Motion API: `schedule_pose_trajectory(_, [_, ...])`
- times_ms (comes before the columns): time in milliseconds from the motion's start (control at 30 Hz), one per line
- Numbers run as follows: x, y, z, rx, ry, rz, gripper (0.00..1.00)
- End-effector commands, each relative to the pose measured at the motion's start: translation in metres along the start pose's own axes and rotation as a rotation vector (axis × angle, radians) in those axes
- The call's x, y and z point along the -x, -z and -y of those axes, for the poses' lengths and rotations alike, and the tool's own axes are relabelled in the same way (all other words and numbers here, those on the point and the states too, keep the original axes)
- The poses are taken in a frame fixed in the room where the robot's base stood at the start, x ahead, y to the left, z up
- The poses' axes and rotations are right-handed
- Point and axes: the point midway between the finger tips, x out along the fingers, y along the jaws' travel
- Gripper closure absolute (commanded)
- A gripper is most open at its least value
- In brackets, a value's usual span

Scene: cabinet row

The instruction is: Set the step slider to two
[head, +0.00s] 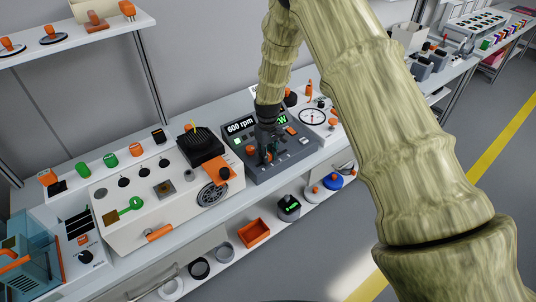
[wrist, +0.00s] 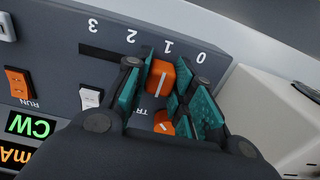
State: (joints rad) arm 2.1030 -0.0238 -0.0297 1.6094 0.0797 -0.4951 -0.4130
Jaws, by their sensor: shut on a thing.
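The step slider's orange knob (wrist: 161,77) has a white line and sits in a dark slot on a grey control panel (wrist: 55,60). The scale appears upside down in the wrist view, reading 3, 2, 1, 0 from left to right. The knob stands at about the 1 mark. My gripper (wrist: 165,92) is shut on the knob, with teal finger pads on both sides of it. In the head view my gripper (head: 265,150) reaches down onto the panel (head: 286,159), hiding the slider there.
A second orange knob (wrist: 163,122) lies close to the fingers. An orange RUN switch (wrist: 18,84) and a white switch (wrist: 90,97) are to the left. A cream device (head: 160,190) with a black box stands left of the panel, and a dial unit (head: 313,117) stands right.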

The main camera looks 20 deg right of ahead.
Motion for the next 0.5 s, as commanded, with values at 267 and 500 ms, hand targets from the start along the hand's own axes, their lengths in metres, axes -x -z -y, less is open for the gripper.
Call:
schedule_pose_trajectory(267, [-0.001,0.000,-0.028,-0.002,0.001,-0.001,1.00])
schedule_pose_trajectory(500, [0.000,0.000,-0.040,0.000,0.000,0.000,1.00])
